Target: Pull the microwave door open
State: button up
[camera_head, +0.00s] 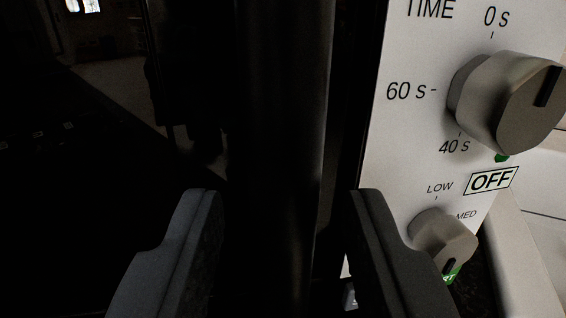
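The microwave door (100,170) fills the left of the view as dark glossy glass with faint reflections. Its dark vertical handle (285,110) runs down the middle of the view, and its lower part lies between my fingers. My gripper (284,196) is open, with one finger on each side of the handle. Dark gaps show between the fingers and the handle; how deep the fingers reach around it is hard to tell. The door edge beside the panel is in shadow, and I cannot tell whether the door is ajar.
The pale control panel (410,130) is at the right, close to my right finger. A large timer knob (510,100) and a smaller power knob (442,238) stick out from it. A pale surface (525,245) shows at the lower right.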

jog(key=shift+w+r, duration=0.1)
jog(key=shift+w, duration=0.55)
grip_shut()
